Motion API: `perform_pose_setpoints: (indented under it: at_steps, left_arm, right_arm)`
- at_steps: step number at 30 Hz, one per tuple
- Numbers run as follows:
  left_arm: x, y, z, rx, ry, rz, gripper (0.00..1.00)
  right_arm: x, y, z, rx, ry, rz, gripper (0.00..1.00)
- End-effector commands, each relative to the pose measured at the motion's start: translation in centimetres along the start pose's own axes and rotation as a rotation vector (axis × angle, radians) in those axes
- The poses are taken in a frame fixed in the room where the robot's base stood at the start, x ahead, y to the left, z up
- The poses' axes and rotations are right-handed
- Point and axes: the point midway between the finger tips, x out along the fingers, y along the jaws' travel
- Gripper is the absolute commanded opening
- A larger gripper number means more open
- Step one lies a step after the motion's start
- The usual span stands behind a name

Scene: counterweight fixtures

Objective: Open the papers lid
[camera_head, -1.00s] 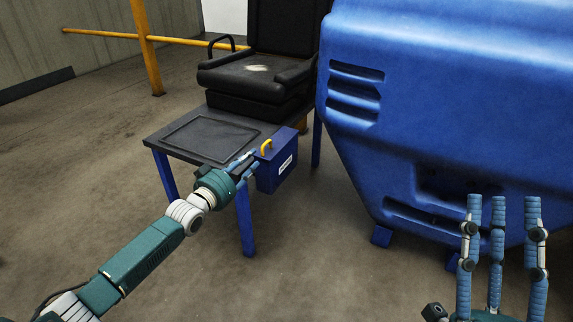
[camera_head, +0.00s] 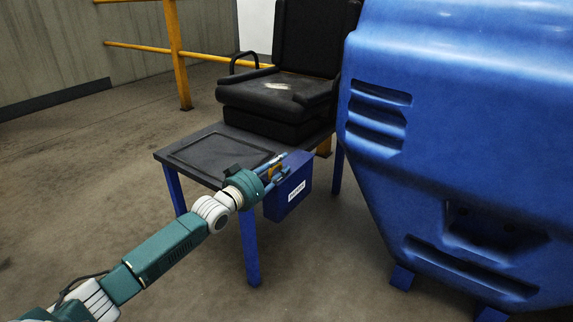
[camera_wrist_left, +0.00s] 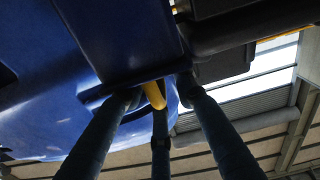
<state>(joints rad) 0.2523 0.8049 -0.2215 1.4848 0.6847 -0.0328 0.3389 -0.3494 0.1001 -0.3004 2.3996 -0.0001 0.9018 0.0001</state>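The papers box is a small blue box (camera_head: 285,200) with a white label, on the right side of the low table. A yellow handle (camera_head: 274,171) is at its top and the lid looks closed. My left gripper (camera_head: 280,167) is at the handle, its fingers apart on both sides of it. In the left wrist view the yellow handle (camera_wrist_left: 155,94) shows between the tips of my left gripper (camera_wrist_left: 157,98); whether they touch it I cannot tell. My fingers partly hide the handle and the lid. My right gripper is out of view.
The box is beside a dark table (camera_head: 200,153) with blue legs, which bears a black seat (camera_head: 275,100). A large blue machine body (camera_head: 460,130) stands close on the right. A yellow railing (camera_head: 178,60) stands behind. The floor at front left is clear.

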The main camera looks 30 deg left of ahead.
Motion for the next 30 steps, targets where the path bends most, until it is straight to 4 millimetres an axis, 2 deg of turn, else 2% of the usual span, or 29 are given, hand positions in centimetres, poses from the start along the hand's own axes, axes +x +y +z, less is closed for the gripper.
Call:
perform_pose_setpoints:
  at_steps: [8, 12, 13, 23, 30]
  left_arm:
    - [0.0, 0.0, -0.1, 0.0, 0.0, 0.0, 0.28]
    - [0.0, 0.0, -0.1, 0.0, 0.0, 0.0, 0.02]
    - [0.0, -0.1, -0.1, 0.0, 0.0, 0.0, 0.0]
    - [0.0, -0.2, -0.2, 0.002, 0.0, -0.003, 0.0]
    - [0.0, -0.2, -0.8, 0.004, -0.015, -0.007, 0.0]
  right_arm:
    - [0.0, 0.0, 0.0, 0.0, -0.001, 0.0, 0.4]
    - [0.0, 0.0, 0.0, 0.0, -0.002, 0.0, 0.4]
    - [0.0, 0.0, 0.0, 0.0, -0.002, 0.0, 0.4]
    - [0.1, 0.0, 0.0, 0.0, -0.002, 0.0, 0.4]
    - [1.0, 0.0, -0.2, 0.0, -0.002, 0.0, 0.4]
